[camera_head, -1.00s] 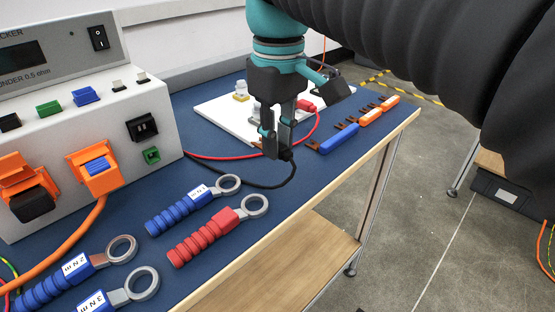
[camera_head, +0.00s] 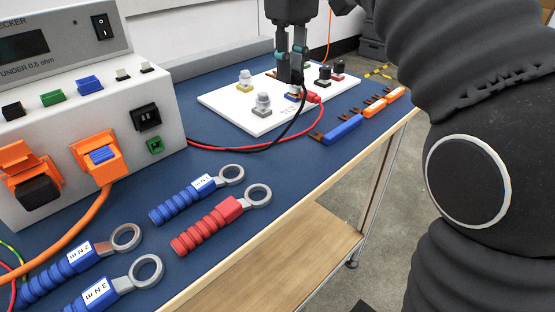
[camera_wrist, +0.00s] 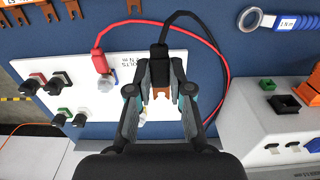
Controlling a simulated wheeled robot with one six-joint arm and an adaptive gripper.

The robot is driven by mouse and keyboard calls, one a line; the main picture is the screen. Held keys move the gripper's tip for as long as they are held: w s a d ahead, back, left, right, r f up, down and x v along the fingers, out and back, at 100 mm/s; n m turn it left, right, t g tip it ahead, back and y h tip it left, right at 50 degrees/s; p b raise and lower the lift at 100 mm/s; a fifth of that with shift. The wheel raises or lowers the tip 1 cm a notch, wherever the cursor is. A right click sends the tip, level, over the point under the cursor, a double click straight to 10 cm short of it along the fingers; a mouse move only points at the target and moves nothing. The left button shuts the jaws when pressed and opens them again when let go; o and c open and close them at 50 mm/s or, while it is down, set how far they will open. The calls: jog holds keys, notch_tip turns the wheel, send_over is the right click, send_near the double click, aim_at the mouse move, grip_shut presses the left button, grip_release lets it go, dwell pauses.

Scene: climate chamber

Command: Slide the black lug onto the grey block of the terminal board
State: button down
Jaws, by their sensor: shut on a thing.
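My gripper (camera_head: 291,80) is over the white terminal board (camera_head: 232,113). In the wrist view, my gripper (camera_wrist: 159,92) is shut on the black lug (camera_wrist: 159,62), whose copper fork (camera_wrist: 162,93) shows between the fingers and whose black cable trails from its rear. In the head view, the lug is mostly hidden by the fingers. The grey block (camera_head: 262,110), with a pale knob on its stud, stands near the board's front corner, left of my gripper and apart from it. In the wrist view, the grey block is hidden behind the gripper and lug.
A red lug (camera_wrist: 98,60) with a red cable sits at another terminal beside my gripper. A yellow-based terminal (camera_head: 244,82) and black-knobbed posts (camera_head: 324,74) also stand on the board. Blue and red wrenches (camera_head: 208,228) lie in front, and the checker box (camera_head: 90,130) is at left.

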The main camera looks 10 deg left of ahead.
jog(key=shift+w+f+b, duration=0.2)
jog(key=shift+f+b, duration=0.6)
jog(key=shift+f, duration=0.6)
jog(key=shift+w+f+b, duration=0.15)
jog(key=shift+f+b, duration=0.7)
jog(key=shift+f, duration=0.55)
jog(key=shift+w+f+b, duration=0.2)
jog(key=shift+f+b, duration=0.6)
jog(key=shift+f, duration=0.6)
jog(key=shift+f, duration=0.2)
jog(key=shift+w+a+p, duration=0.1)
jog(key=shift+p, duration=0.3)
jog(key=shift+w+a+p, duration=0.3)
jog(key=shift+a+p, duration=0.1)
jog(key=shift+p, duration=0.05)
jog(key=shift+w+a, duration=0.1)
jog(key=shift+a, duration=0.05)
jog(key=shift+w+a+p, duration=0.1)
jog(key=shift+p, duration=0.35)
jog(key=shift+w+a, duration=0.15)
jog(key=shift+a, duration=0.1)
jog(key=shift+w+a+f+p, duration=0.1)
jog(key=shift+w+a+p, duration=0.25)
jog(key=shift+p, duration=0.6)
